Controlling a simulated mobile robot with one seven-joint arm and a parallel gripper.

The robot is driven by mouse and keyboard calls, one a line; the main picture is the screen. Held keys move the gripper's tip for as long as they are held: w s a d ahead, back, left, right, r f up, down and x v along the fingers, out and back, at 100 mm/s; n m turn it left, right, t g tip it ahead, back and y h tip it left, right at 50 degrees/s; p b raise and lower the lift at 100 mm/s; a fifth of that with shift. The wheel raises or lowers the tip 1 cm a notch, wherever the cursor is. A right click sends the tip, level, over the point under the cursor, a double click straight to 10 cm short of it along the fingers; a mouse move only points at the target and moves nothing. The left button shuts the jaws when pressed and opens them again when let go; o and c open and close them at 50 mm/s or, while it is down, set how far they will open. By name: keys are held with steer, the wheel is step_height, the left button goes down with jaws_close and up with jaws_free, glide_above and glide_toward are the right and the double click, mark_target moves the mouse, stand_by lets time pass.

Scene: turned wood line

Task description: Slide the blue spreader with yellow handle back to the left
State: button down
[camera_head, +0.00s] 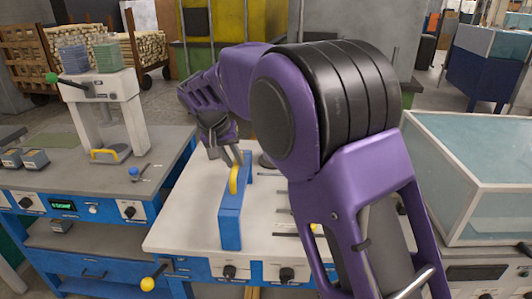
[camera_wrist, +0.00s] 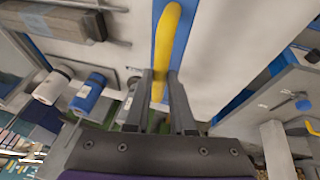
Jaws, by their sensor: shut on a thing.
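The blue spreader (camera_head: 231,222) is a long upright bar on the white bench top (camera_head: 184,213) in the head view. Its yellow handle (camera_head: 234,179) stands on its upper part. In the wrist view the yellow handle (camera_wrist: 168,45) runs down between the fingers, with the blue spreader (camera_wrist: 164,18) behind it. My gripper (camera_head: 234,161) is at the far end of the handle, and its fingers (camera_wrist: 160,82) are shut on it in the wrist view. My purple arm hides the right part of the bench.
A blue bench (camera_head: 60,205) with a white press (camera_head: 105,112) stands to the left, beyond a narrow gap. A glass-topped case (camera_head: 470,160) is at the right. The white top left of the spreader is bare. Rollers (camera_wrist: 88,94) show in the wrist view.

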steer(key=shift+a+r+p, duration=0.1)
steer(key=shift+a+p, duration=0.4)
steer(key=shift+a, duration=1.8)
steer(key=c, duration=0.8)
jaws_free()
steer(key=shift+a, duration=0.2)
steer(key=shift+o, duration=0.2)
steer(key=shift+d, duration=0.1)
steer(key=p+v, duration=0.2)
steer(key=v, duration=1.5)
steer(key=shift+r, duration=0.15)
steer(key=shift+s, duration=0.15)
